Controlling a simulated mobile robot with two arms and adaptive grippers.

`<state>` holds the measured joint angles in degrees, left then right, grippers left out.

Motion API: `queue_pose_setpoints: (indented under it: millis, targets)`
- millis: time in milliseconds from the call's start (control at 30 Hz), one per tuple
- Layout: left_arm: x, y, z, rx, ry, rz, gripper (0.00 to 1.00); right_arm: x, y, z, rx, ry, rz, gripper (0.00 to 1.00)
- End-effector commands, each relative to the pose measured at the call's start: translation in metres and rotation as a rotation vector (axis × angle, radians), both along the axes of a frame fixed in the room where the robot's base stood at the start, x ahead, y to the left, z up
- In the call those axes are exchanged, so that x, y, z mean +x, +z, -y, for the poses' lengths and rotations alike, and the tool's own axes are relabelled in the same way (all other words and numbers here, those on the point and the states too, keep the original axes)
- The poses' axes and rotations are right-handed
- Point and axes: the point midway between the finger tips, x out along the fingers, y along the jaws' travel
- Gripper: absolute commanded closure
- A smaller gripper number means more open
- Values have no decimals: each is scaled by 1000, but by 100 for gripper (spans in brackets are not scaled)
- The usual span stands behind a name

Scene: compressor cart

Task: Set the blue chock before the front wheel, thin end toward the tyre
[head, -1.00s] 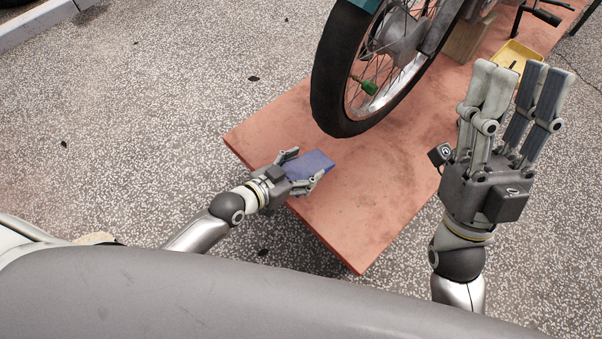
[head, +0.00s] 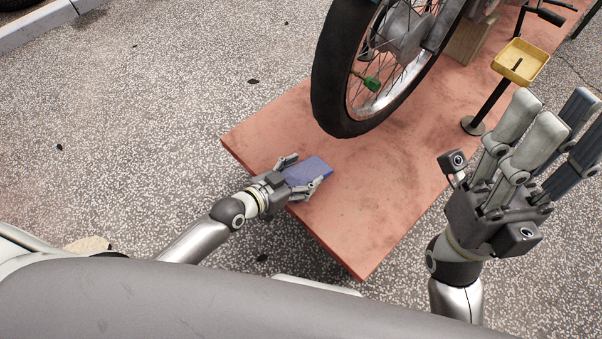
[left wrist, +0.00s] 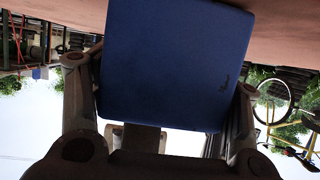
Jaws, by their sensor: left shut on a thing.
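The blue chock (head: 312,168) is held between the fingers of my left gripper (head: 305,171), low over the near-left part of the reddish platform. In the left wrist view the chock (left wrist: 175,65) fills the middle, with a finger at each side. I cannot tell which end is thin, nor whether it touches the platform. The front wheel (head: 327,100) stands on the platform beyond the chock, with a gap between the chock and the tyre. My right gripper (head: 556,122) is raised at the right, open and empty, its fingers pointing up.
The reddish platform (head: 370,225) has bare room around the chock and to its right. A yellow tray (head: 520,62) on a dark stand is at the upper right. A wooden block (head: 470,38) sits behind the wheel. Speckled ground (head: 150,130) surrounds the platform.

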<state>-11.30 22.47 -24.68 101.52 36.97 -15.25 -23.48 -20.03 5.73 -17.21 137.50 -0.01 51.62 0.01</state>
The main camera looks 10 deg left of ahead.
Motion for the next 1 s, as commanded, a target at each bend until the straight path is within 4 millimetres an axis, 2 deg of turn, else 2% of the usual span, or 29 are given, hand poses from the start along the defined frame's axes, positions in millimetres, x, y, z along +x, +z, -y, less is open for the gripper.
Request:
queue_pose_setpoints:
  millis: [67, 100, 267, 700, 867, 1000]
  targets:
    - [1, -1, 0, -1, 1, 3, 70, 0, -2, 0, 0, 0, 0, 60]
    - [0, -3, 0, 0, 0, 0, 30, 0, -2, 0, 0, 0, -1, 60]
    - [0, -2, 0, 1, 0, -1, 10, 0, -1, 0, 0, 0, -1, 60]
    - [-2, 2, -1, 1, 0, 0, 9, 0, 2, 0, 0, 0, -1, 60]
    - [-20, 12, -13, 4, -2, -2, 9, 0, 13, 0, -1, 0, -2, 60]
    - [-47, 26, -31, 6, -3, -5, 9, 3, 26, -1, -4, 0, -13, 60]
